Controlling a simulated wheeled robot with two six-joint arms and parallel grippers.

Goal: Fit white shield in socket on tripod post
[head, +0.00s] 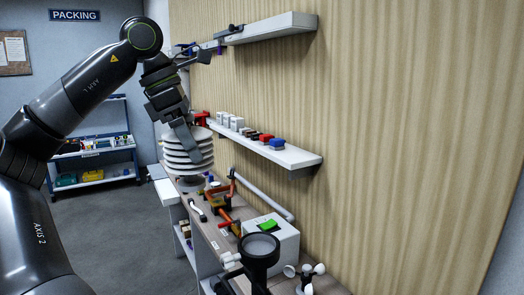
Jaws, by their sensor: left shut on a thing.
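The white shield (187,157), a stack of several round white plates, hangs upright below my left gripper (184,132). My left gripper points down and is shut on the top of the shield. The shield is near the far end of the workbench (205,232); I cannot tell whether it touches anything below. I cannot make out the socket or the tripod post; the shield and arm cover part of that area. My right gripper is not in view.
A wall shelf (285,153) with small boxes is right of the shield; another shelf (275,28) is higher. On the bench are orange-and-black clamps (222,205), a white pipe (265,195), a white box (272,236), a black cylinder (260,262) and a white-cupped device (305,272).

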